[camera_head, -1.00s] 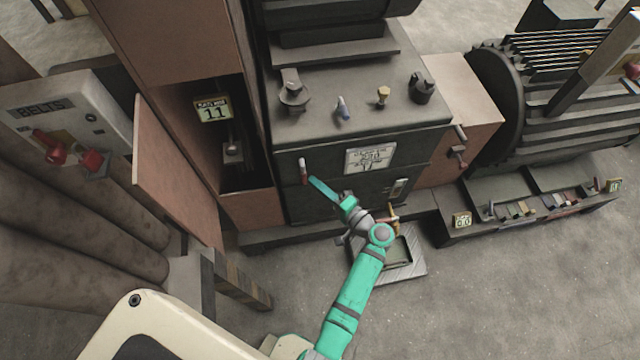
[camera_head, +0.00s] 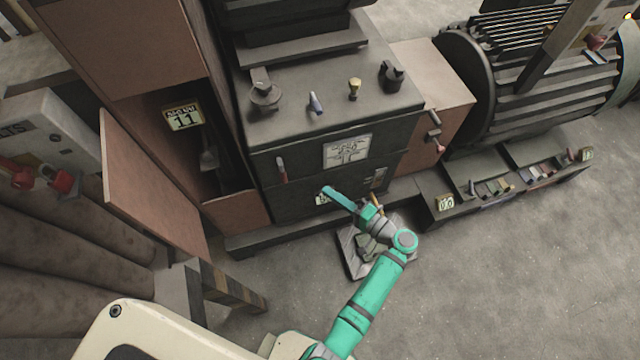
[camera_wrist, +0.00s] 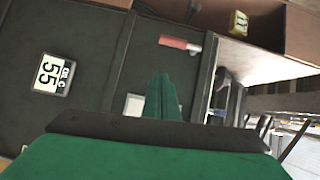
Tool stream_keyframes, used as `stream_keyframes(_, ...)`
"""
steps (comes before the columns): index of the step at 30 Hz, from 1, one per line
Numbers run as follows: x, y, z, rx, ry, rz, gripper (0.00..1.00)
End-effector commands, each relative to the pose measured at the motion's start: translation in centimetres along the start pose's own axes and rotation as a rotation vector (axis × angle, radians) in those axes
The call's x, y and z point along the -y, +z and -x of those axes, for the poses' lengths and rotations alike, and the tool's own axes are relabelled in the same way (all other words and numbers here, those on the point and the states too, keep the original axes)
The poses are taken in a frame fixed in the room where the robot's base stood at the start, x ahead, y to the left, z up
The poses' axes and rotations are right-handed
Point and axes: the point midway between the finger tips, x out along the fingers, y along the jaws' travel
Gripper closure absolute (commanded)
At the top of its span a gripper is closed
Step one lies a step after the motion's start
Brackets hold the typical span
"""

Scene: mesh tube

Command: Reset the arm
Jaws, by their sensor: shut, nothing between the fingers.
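My teal arm (camera_head: 372,295) reaches up from the bottom of the head view, bent at a grey joint. My gripper (camera_head: 326,192) is shut and empty, in front of the lower front face of the dark machine (camera_head: 295,205). In the wrist view my gripper (camera_wrist: 161,95) shows as closed fingers pointing at the dark panels. A red-handled lever (camera_head: 282,170) is on the machine front, left of and above my gripper; it also shows in the wrist view (camera_wrist: 178,43). A small display, partly covered by my gripper, is near the fingertips.
A tray (camera_head: 352,250) lies on the floor beneath my arm. A low control ledge (camera_head: 500,190) runs right. Floor at lower right is clear.

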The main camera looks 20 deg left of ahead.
Motion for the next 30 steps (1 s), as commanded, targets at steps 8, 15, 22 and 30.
stream_keyframes(8,-0.1,0.1,2.2,0.005,0.0,0.0,1.0)
stream_keyframes(15,-0.2,-0.1,2.8,-0.006,0.001,-0.001,1.0)
stream_keyframes(22,-3.6,2.2,2.4,-0.073,0.11,-0.029,1.0)
stream_keyframes(30,-11.2,8.7,4.3,-0.273,0.442,-0.019,1.0)
